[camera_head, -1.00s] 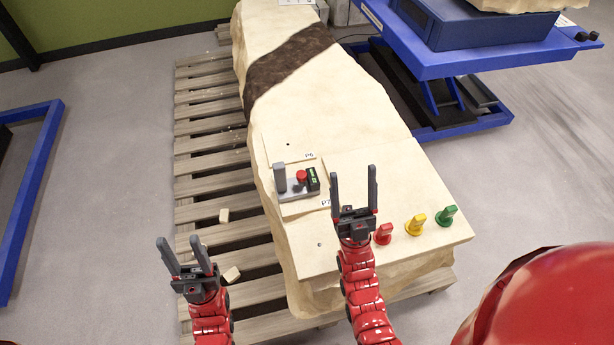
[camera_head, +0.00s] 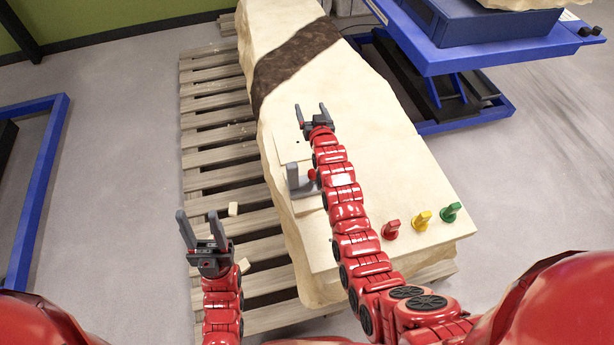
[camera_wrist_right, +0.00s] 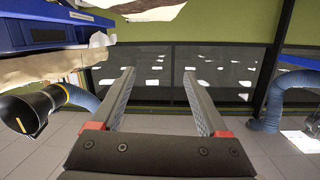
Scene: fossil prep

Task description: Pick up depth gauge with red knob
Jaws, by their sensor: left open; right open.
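The depth gauge with its red knob (camera_head: 311,174) and grey body (camera_head: 293,177) stands on the pale block's (camera_head: 390,150) top. My right arm passes over its right side and hides part of it. My right gripper (camera_head: 312,112) is open and empty, beyond the gauge, above the block. In the right wrist view the open right gripper (camera_wrist_right: 160,100) has nothing between its fingers, and the gauge does not show there. My left gripper (camera_head: 200,228) is open and empty, left of the block over the pallet.
Red (camera_head: 391,229), yellow (camera_head: 422,220) and green (camera_head: 451,212) pieces stand near the block's front right edge. A wooden pallet (camera_head: 205,137) lies under the block. A blue lift table (camera_head: 470,55) stands at the back right.

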